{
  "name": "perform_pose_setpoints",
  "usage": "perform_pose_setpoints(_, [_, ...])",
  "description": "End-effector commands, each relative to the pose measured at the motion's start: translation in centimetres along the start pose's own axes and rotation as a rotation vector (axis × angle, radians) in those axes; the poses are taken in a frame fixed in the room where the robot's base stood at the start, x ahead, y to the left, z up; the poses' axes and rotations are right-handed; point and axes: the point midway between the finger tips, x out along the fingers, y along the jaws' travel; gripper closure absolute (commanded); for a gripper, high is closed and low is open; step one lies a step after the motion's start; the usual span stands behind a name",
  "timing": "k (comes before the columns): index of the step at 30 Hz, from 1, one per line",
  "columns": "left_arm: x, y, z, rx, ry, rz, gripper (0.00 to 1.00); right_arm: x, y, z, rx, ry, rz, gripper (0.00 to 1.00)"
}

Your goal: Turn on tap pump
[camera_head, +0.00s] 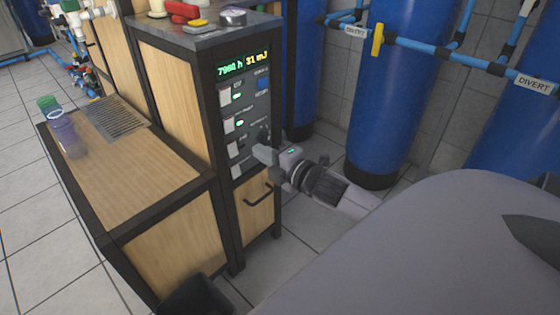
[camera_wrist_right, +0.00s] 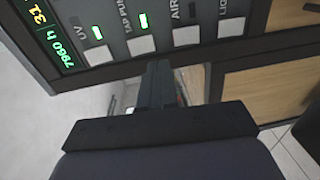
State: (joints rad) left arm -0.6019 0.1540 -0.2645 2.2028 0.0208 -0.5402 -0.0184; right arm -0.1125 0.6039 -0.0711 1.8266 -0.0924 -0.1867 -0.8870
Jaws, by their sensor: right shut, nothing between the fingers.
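The control panel (camera_head: 257,83) is on the front of a black-framed wooden cabinet. The tap pump switch (camera_wrist_right: 141,45) is a pale square button, labelled TAP PUMP in the right wrist view, with a lit green light (camera_wrist_right: 143,20) beside it. The switch and its light also show in the head view (camera_head: 229,126). My right gripper (camera_wrist_right: 160,70) is shut and empty, with its fingertips in front of the panel near the tap pump switch. It shows at the panel's right side in the head view (camera_head: 262,152). I cannot tell whether it touches. My left gripper is out of view.
The UV switch (camera_wrist_right: 98,55) also has a lit green light. The air switch (camera_wrist_right: 187,35) and light switch (camera_wrist_right: 231,26) sit alongside. A cabinet handle (camera_head: 258,196) is below the panel. Blue tanks (camera_head: 388,90) stand behind. A low wooden bench (camera_head: 120,165) is at left.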

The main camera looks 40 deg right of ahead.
Motion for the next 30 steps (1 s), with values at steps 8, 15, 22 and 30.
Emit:
perform_pose_setpoints(8, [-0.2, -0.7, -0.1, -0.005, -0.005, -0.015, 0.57, -3.5, -0.7, 0.0, 0.003, 0.000, -0.001, 1.00])
perform_pose_setpoints(15, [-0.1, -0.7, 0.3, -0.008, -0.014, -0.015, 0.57, -4.8, -1.0, 0.0, 0.000, 0.000, 0.001, 1.00])
perform_pose_setpoints(22, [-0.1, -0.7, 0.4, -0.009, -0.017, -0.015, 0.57, -5.0, -1.0, 0.0, 0.001, 0.000, 0.001, 1.00])
perform_pose_setpoints(30, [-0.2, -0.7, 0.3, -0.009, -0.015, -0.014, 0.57, -5.0, -1.0, 0.0, 0.001, 0.000, 0.001, 1.00])
